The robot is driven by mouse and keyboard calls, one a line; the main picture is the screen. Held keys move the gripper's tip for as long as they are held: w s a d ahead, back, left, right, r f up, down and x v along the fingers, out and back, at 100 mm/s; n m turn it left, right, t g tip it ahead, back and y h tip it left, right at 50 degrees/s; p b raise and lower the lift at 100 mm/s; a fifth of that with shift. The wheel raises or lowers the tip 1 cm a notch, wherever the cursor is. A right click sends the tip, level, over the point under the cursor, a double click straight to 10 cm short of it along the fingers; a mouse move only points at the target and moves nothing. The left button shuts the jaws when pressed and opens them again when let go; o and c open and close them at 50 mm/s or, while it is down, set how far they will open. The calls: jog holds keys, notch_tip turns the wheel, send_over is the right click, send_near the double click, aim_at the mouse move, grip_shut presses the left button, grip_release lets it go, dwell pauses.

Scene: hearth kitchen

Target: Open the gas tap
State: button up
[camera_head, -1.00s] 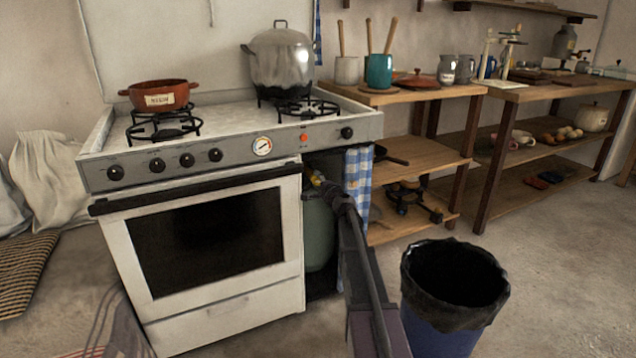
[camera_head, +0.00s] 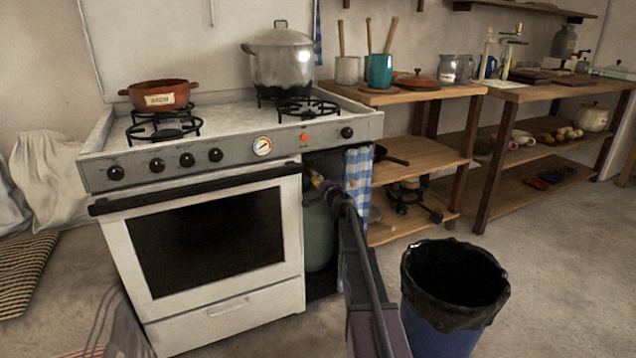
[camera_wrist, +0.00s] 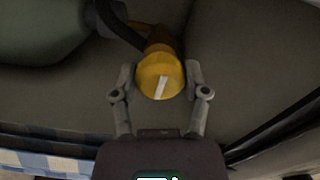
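The gas tap is a round yellow knob (camera_wrist: 160,76) with a pale line on its face. In the wrist view it is joined to a dark hose beside the green gas cylinder (camera_wrist: 45,28). My gripper (camera_wrist: 161,80) has one finger at each side of the knob, with hardly any gap visible; I cannot tell whether the fingers press on it. In the head view my gripper (camera_head: 328,190) reaches into the dark opening right of the oven, by the top of the cylinder (camera_head: 319,235). My arm hides part of this area.
The white stove (camera_head: 215,230) stands left of my gripper. A blue checked curtain (camera_head: 358,172) hangs close on the right. A blue bin with a black liner (camera_head: 455,290) stands on the floor to the right, beside my arm. Wooden shelves (camera_head: 425,158) stand behind.

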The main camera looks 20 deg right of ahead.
jog(key=o, duration=0.3)
jog(key=shift+o, duration=0.2)
jog(key=shift+s, duration=0.1)
jog(key=s, duration=1.2)
jog(key=shift+d, duration=0.2)
jog(key=shift+w, duration=0.1)
